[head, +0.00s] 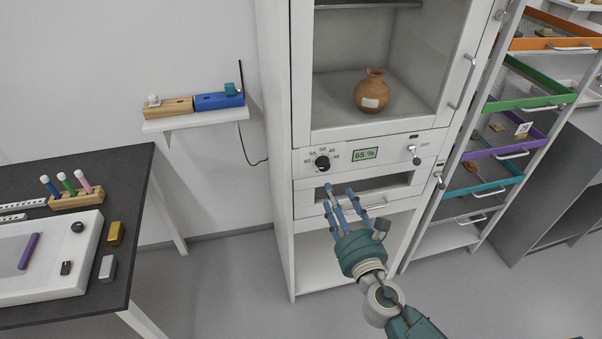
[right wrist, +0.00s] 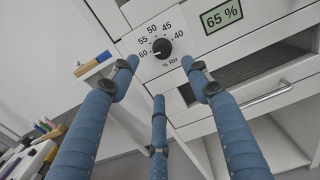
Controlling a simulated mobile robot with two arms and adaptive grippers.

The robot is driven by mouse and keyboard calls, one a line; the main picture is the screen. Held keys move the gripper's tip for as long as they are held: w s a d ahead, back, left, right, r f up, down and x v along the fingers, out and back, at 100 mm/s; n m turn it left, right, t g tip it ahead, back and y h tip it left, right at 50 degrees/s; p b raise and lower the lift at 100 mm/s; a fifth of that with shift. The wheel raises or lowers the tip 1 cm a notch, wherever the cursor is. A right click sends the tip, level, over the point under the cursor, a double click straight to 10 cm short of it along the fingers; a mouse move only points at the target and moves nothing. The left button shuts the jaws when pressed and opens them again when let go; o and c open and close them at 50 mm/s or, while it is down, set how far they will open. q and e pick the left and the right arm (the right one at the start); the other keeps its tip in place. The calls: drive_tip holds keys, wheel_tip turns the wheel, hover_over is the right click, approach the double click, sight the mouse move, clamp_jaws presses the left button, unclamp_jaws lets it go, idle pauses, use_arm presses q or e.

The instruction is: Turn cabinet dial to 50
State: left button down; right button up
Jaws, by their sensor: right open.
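The cabinet dial (head: 322,163) is a round black knob on the cabinet's white front panel. The right wrist view shows the dial (right wrist: 161,47) closer, with marks 40, 45, 50, 55 and 60 around it and "% RH" below. Its pointer is too small to read surely. The green display (head: 365,154) beside it reads 65 %. My right gripper (head: 343,192) is open and empty, just below and in front of the dial. In the right wrist view its blue fingers (right wrist: 159,76) are spread, with the dial beyond and between the tips, apparently untouched. My left gripper is not in view.
A brown jar (head: 371,90) stands inside the cabinet (head: 305,215). A switch (head: 415,153) and door handle are right of the display. A drawer rack (head: 490,150) stands at right, a dark worktable (head: 125,170) at left. A wall shelf (head: 195,118) is left of the cabinet.

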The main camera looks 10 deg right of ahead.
sight(325, 168)
drive_tip(key=w, duration=0.9)
drive_tip(key=shift+w+d+p, duration=0.1)
drive_tip(key=shift+w+p, duration=0.1)
drive_tip(key=shift+p, duration=0.2)
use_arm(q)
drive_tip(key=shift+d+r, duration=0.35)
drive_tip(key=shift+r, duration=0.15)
use_arm(e)
drive_tip(key=shift+w, duration=0.65)
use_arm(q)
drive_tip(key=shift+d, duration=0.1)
use_arm(e)
drive_tip(key=c, duration=1.2)
